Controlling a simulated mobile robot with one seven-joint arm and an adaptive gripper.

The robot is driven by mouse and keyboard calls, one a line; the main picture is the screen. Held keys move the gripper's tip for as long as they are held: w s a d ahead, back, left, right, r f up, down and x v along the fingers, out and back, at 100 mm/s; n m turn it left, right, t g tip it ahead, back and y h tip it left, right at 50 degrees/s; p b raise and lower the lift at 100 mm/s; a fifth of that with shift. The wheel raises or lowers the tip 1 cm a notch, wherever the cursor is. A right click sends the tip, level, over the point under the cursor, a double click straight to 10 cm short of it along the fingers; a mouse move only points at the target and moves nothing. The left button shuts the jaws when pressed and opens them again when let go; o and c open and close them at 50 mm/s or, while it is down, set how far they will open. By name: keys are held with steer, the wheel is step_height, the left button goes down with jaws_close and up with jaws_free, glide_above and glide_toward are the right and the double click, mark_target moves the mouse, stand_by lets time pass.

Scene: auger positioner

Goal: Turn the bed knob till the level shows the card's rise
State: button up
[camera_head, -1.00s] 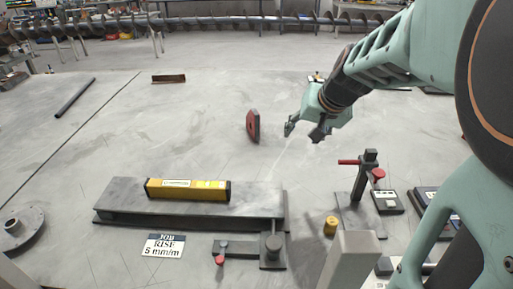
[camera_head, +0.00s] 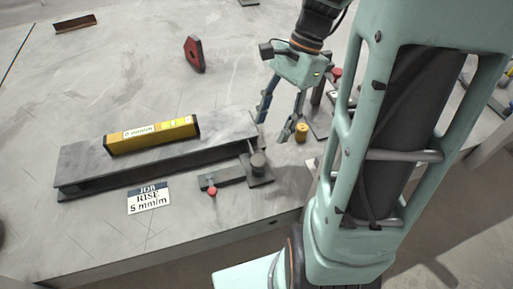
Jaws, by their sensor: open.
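The yellow level (camera_head: 152,135) lies on the long grey bed (camera_head: 85,160). Its white label appears to read 0 mm/m. The card (camera_head: 149,198) on the table in front of the bed reads "JOB RISE 5 mm/m". A dark round knob (camera_head: 258,163) stands on a block at the bed's right end; it seems to be the bed knob. My gripper (camera_head: 273,125) points down with its fingers apart, above and slightly right of the knob in the picture. Nothing is between the fingers. I cannot tell its height above the table.
A small lever with a red ball (camera_head: 212,190) lies left of the knob.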

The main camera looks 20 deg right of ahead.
mark_target(259, 159)
steer(key=b+x, duration=0.1)
steer(key=x, duration=0.9)
steer(key=shift+b, duration=0.35)
steer(key=c, duration=1.1)
steer(key=shift+w+n, duration=0.1)
steer(key=shift+n, duration=0.3)
steer(key=n+g+h+p, duration=0.1)
steer(key=n+p, duration=0.1)
steer(key=n, duration=0.1)
steer(key=shift+w+r+n, duration=0.1)
steer(key=shift+n, duration=0.2)
steer(key=shift+a+n+g+h+p, duration=0.1)
steer(key=shift+n+g+h+p, duration=0.25)
steer(key=shift+n, duration=0.5)
steer(key=shift+a+n+g+h+p, duration=0.15)
steer(key=shift+n+p, duration=0.4)
steer(key=shift+n, duration=0.3)
steer(key=shift+d, duration=0.15)
